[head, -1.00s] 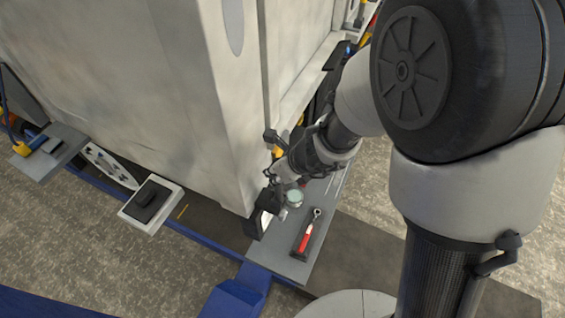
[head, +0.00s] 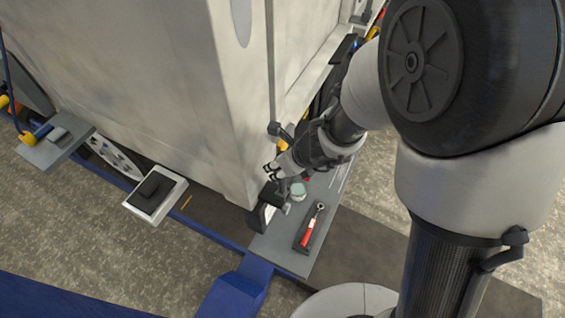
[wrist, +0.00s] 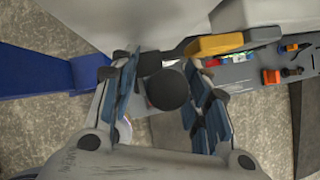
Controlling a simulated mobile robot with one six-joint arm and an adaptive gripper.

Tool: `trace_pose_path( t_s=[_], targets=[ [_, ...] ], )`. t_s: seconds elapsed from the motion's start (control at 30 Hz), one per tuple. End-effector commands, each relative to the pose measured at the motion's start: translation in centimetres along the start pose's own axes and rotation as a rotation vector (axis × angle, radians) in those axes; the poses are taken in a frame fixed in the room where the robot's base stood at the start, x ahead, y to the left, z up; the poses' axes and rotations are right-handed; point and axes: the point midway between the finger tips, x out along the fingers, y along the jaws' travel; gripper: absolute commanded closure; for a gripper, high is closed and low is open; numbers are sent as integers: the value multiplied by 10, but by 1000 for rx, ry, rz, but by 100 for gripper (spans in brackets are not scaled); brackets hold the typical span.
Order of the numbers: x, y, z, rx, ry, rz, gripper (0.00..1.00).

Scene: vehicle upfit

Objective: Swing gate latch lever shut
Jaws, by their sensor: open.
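My gripper (head: 271,172) is open beside the lower corner of the pale vehicle body (head: 225,120), above the grey shelf. In the wrist view, a dark round knob (wrist: 168,90) shows between the spread fingers of my gripper (wrist: 160,85), with a dark block (wrist: 150,62) just behind it. The knob may be the end of the latch lever; I cannot tell for sure. I see no grip on it. In the head view, a black bracket-like part (head: 265,207) sits at the body corner, just below my fingers. The lever's shaft is not clearly visible.
A grey shelf (head: 285,255) holds a red-handled tool (head: 309,230) and a pale round jar (head: 298,190). A yellow part (wrist: 215,45) is close to the right finger in the wrist view. A blue beam (head: 235,292) runs below. A white-rimmed tray (head: 137,205) stands left.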

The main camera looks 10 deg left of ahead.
Motion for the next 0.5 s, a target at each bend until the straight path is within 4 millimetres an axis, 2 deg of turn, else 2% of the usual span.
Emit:
trace_pose_path(
  t_s=[0.23,0.5],
  targets=[
    [-15,0,1,-2,-3,-1,57],
    [-53,-1,1,-2,-3,-3,57]
  ],
)
